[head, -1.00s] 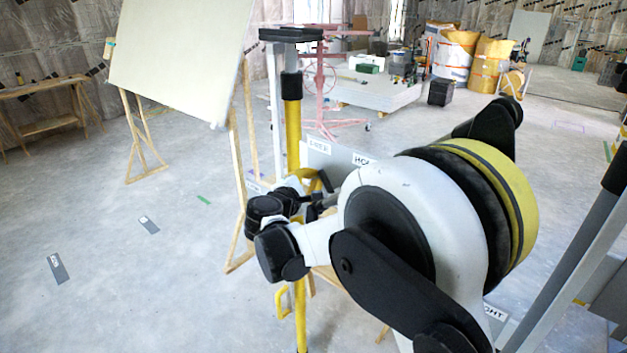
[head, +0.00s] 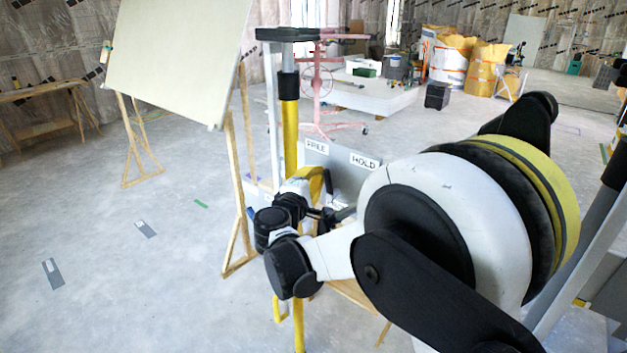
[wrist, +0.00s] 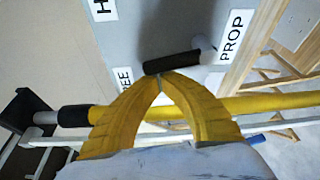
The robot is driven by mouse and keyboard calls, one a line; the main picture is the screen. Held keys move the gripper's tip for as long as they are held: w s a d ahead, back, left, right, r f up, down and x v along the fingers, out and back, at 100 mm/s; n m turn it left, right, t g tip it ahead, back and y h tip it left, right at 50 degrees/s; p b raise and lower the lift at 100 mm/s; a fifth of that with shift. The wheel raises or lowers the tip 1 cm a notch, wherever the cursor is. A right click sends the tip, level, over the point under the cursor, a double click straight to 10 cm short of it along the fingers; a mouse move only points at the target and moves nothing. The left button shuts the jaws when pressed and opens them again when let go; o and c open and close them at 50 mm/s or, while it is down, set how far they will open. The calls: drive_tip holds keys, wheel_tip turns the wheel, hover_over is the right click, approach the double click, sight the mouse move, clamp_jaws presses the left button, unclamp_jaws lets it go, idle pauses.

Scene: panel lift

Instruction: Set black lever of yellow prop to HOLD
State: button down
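The yellow prop (head: 291,135) stands upright with a black collar and a flat dark head plate. It crosses the wrist view as a yellow tube (wrist: 270,103). Beside it a grey panel (head: 343,180) bears FREE (head: 317,146) and HOLD (head: 364,161) labels. In the wrist view the black lever (wrist: 172,63) extends left from a pale round pivot, its end nearer the partly hidden FREE label (wrist: 125,85) than the cut-off HOLD label (wrist: 103,8). My gripper (wrist: 160,78) has its yellow fingertips together, right by the lever; contact is unclear. It is partly hidden in the head view.
A PROP label (wrist: 231,38) sits right of the pivot. A large pale board (head: 178,60) leans on wooden trestles at left. A pink stand (head: 320,90) and a pallet stack (head: 375,95) are behind. The floor at left is largely clear.

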sight(330, 173)
drive_tip(key=d+m, duration=0.1)
drive_tip(key=m, duration=0.1)
drive_tip(key=s+d+m+t+b, duration=0.1)
drive_tip(key=m, duration=0.1)
drive_tip(key=s+r+m+h+b, duration=0.1)
drive_tip(key=m, duration=0.1)
drive_tip(key=shift+s+d+t, duration=0.1)
drive_tip(key=shift+d+t, duration=0.3)
drive_tip(key=shift+s+d+b, duration=0.4)
drive_tip(key=shift+s+d, duration=0.05)
drive_tip(key=shift+d, duration=0.15)
drive_tip(key=shift+s+d, duration=0.1)
